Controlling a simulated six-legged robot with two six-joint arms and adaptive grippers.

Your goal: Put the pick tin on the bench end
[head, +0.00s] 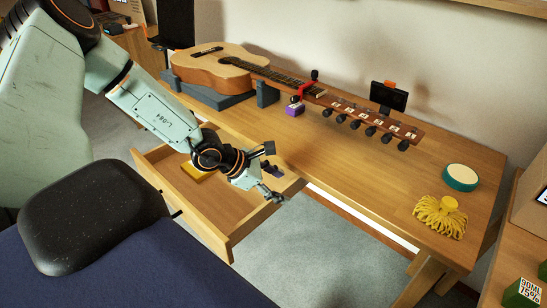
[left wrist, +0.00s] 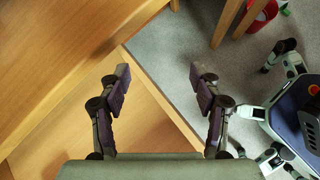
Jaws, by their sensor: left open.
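A round teal tub with a cream top (head: 461,177) stands on the right end of the wooden bench (head: 400,190). It looks like a tin, but I cannot tell for sure that it is the pick tin. A flat yellow thing (head: 197,170) lies in the open drawer (head: 205,205), partly hidden by my left arm. My left gripper (head: 270,173) is above the right part of the drawer, open. In the left wrist view its fingers (left wrist: 160,78) are wide apart with nothing between them. My right gripper is not in view.
A guitar (head: 215,68) lies on a grey support (head: 215,97), its neck reaching across the bench. A purple box (head: 294,109) and a dark device (head: 388,96) are near the neck. A yellow stringy bundle (head: 440,214) lies by the teal tub. Bench between is clear.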

